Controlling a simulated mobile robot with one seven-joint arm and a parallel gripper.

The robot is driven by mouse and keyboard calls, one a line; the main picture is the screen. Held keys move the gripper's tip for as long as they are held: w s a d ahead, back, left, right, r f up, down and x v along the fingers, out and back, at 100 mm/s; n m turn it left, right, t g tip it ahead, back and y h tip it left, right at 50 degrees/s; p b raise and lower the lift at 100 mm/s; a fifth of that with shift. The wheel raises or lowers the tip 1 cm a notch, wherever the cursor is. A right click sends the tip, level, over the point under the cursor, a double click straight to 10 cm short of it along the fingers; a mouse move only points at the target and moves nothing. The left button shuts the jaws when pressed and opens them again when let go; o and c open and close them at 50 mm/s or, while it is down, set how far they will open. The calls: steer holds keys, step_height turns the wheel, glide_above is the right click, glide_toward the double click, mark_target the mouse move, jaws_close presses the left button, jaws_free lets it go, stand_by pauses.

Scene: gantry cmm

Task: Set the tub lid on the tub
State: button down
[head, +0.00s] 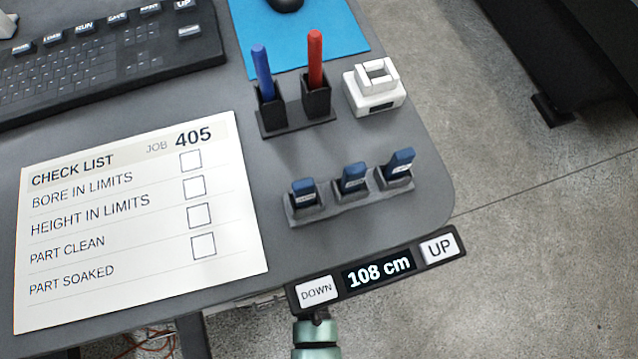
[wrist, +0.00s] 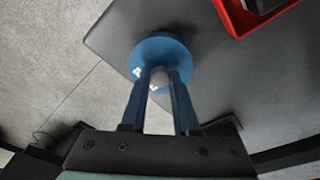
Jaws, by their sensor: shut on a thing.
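In the wrist view, a round blue lid (wrist: 160,50) with small white marks on its rim is at the end of my gripper (wrist: 159,80). The two fingers are shut on the grey knob at the lid's middle. The lid is held near the corner of a dark grey surface, with pale floor to the left. I cannot tell its height above that surface. No tub can be made out in either view. The head view shows neither the lid nor my gripper's fingers.
In the wrist view, a red tray (wrist: 232,18) with a dark thing inside stands at the upper right. In the head view, the desk (head: 290,245) bears a keyboard (head: 95,70), a check list (head: 140,220), a pen holder (head: 297,112), a white block (head: 374,88) and a rack (head: 350,200).

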steer(key=shift+f, duration=0.15)
steer(key=c, duration=0.9)
jaws_free()
